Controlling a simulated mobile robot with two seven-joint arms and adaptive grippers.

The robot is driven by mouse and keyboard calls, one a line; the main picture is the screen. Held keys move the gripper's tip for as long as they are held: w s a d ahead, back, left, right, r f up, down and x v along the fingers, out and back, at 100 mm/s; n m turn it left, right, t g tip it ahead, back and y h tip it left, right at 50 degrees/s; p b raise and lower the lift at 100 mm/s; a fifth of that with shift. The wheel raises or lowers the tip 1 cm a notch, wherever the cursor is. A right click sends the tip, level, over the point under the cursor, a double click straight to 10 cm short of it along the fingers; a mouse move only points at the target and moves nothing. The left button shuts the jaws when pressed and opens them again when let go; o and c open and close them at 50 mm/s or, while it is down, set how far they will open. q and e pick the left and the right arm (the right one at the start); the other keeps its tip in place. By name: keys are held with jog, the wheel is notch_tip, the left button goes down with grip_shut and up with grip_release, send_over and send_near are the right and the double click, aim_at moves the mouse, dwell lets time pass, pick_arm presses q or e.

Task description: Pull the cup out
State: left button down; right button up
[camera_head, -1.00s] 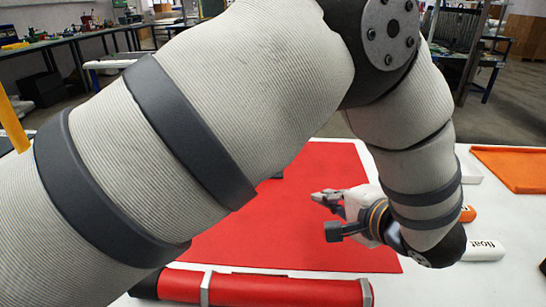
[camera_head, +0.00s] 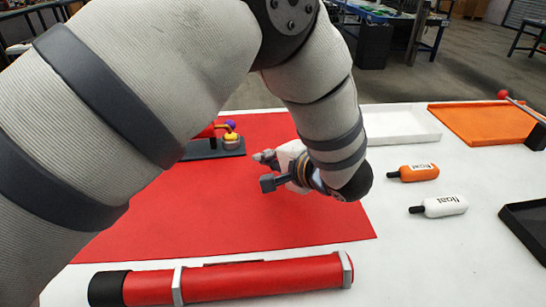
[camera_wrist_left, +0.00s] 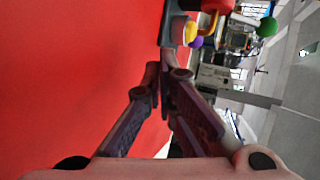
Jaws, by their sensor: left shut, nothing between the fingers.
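I cannot pick out a thing that is clearly the cup. A red tube (camera_head: 225,283) with a black end (camera_head: 106,289) and two grey bands lies along the front edge of the red mat (camera_head: 210,220). My left gripper (camera_head: 262,170) is above the middle of the mat, behind the tube and apart from it. It is shut and empty; its dark fingers (camera_wrist_left: 165,82) meet in the left wrist view. A grey-based device (camera_head: 213,150) with red, yellow and purple parts stands at the back of the mat, partly hidden by my left arm. My right gripper is out of view.
On the right of the white table lie an orange float (camera_head: 418,172) and a white float (camera_head: 445,206). A white tray (camera_head: 400,124), an orange tray (camera_head: 480,122) and a black tray (camera_head: 530,228) stand around them. The mat's front middle is clear.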

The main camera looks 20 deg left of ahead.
aim_at(246, 141)
pick_arm(q)
jog(key=x, duration=0.4)
jog(key=w+a, duration=0.1)
jog(key=a, duration=0.1)
jog(key=w+a, duration=0.1)
jog(key=a, duration=0.1)
jog(key=shift+w+r, duration=0.15)
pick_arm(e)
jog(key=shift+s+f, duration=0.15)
pick_arm(q)
jog(key=w+a, duration=0.1)
jog(key=w+a+b, duration=0.1)
jog(key=w, duration=0.1)
jog(key=w+a+b, duration=0.1)
jog(key=w, duration=0.1)
jog(key=shift+w+a+f, duration=0.1)
jog(key=shift+a+f, duration=0.1)
jog(key=shift+f, duration=0.15)
jog(key=shift+w+a+r, duration=0.15)
jog(key=shift+r, duration=0.2)
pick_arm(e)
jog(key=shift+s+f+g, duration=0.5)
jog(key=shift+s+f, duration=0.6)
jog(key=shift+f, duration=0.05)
